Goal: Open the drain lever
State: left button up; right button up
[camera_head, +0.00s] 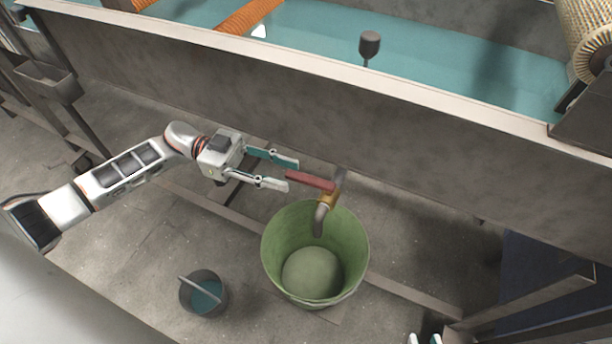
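The drain lever (310,181) is a red handle on a brass valve with a grey spout (320,218), fixed at the front wall of the long tank. It points left, along the wall. My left gripper (292,175) is open, its two fingers apart, with the lever's free end at or just beyond the gap between the fingertips. I cannot tell whether they touch it. Only the fingertips of my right gripper (424,339) show, apart, at the bottom edge. The green bucket (345,230) stands below the spout, and no water stream is visible.
The grey tank (420,150) holds blue-green water (330,35) and runs across the view. A small pail (190,298) with bluish liquid stands on the floor at lower left. A metal frame beam (530,300) stands at lower right. The floor between is mostly clear.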

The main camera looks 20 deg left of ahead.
aim_at(302, 176)
pick_arm(q)
jog(key=shift+w+d, duration=0.15)
jog(key=shift+d, duration=2.3)
grip_shut()
